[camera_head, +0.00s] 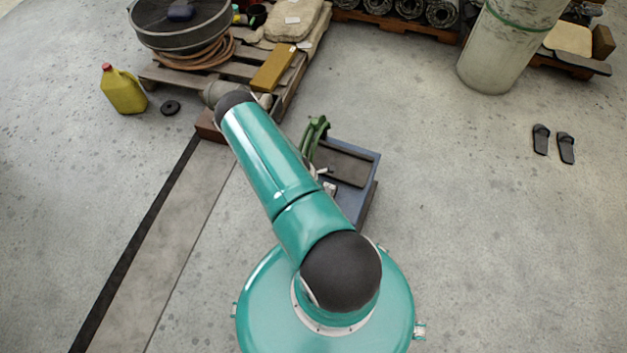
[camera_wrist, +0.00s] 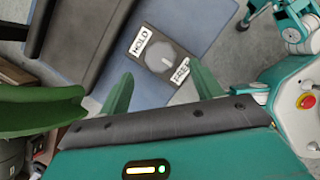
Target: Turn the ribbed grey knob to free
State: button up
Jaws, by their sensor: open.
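The grey knob (camera_wrist: 160,56) sits on a dark plate (camera_wrist: 152,32) in the wrist view. A white HOLD label (camera_wrist: 140,42) lies at its upper left and a white FREE label (camera_wrist: 181,71) at its lower right. A small pale mark shows on the knob's lower right; I cannot tell surely where it points. My gripper (camera_wrist: 161,73) is open, with two green fingers apart and nothing between them. The fingertips appear below the knob in the picture, to either side; I see no contact.
The plate is on a blue-grey stand (camera_head: 356,194) with a dark bar on top. A pallet (camera_head: 205,75), a yellow can (camera_head: 123,91) and a large roll (camera_head: 508,45) stand farther off.

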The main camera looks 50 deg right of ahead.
jog(key=v, duration=0.8)
jog(key=shift+r, duration=0.2)
jog(key=w+a+r+m+t, duration=0.15)
jog(key=w+a+r, duration=0.25)
jog(key=r, duration=0.7)
jog(key=w+a+r+m+t, duration=0.1)
jog(key=w+a+r+m, duration=0.3)
jog(key=r, duration=0.8)
jog(key=w+a+r+m+t, duration=0.1)
jog(key=w+a+r+m, duration=0.3)
jog(key=r, duration=0.7)
jog(key=s+a+r+m+t+y, duration=0.1)
jog(key=s+a+r, duration=0.2)
jog(key=a+r, duration=0.35)
jog(key=s+a+r+t+y, duration=0.1)
jog(key=s+a+r, duration=0.2)
jog(key=r, duration=0.6)
jog(key=s+a+r+m+t+y, duration=0.1)
jog(key=s+a+r, duration=0.25)
jog(key=r, duration=0.35)
jog(key=s+a+r+m+t+y, duration=0.1)
jog(key=s+a+r, duration=0.3)
jog(key=s, duration=0.4)
jog(key=shift+a, duration=0.85)
